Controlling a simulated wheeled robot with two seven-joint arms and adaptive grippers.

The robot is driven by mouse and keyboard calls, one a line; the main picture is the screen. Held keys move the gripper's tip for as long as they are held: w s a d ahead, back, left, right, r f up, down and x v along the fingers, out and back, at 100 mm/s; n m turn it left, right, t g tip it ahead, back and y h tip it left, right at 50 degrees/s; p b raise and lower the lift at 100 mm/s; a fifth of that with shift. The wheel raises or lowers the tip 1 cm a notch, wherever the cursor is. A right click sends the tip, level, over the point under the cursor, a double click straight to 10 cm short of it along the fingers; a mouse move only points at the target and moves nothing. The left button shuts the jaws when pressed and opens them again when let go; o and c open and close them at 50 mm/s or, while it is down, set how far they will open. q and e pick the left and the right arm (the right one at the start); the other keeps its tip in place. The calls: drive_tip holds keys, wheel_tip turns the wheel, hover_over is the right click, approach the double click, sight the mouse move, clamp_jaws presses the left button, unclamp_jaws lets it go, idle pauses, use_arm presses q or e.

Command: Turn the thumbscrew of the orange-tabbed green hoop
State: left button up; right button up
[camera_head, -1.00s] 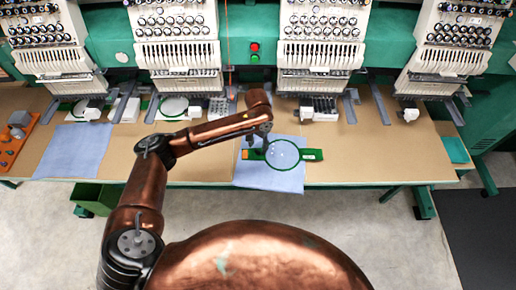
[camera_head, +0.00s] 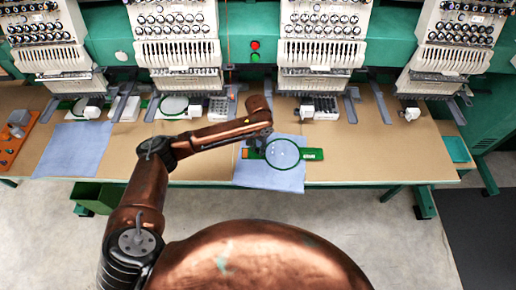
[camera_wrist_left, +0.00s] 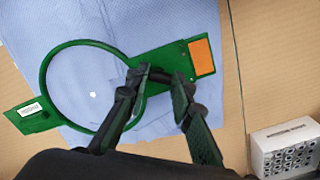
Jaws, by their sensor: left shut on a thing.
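The green hoop (camera_head: 312,154) lies on a blue cloth (camera_head: 272,182) at the front edge of the table. In the left wrist view the hoop (camera_wrist_left: 88,43) has an orange tab (camera_wrist_left: 201,56) on its right arm and a white label on the left one. My left gripper (camera_head: 254,143) is at the hoop's left side, beside the orange tab. In the wrist view its dark fingers (camera_wrist_left: 160,78) close on the thumbscrew at the ring's right edge. The fingers hide most of the thumbscrew. My right gripper is not in view.
Embroidery machine heads (camera_head: 322,40) stand along the back of the table. Another blue cloth (camera_head: 72,149) and an orange rack (camera_head: 10,143) lie at the left. A white box (camera_wrist_left: 287,150) is near the gripper in the wrist view.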

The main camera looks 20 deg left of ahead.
use_arm(q)
clamp_jaws()
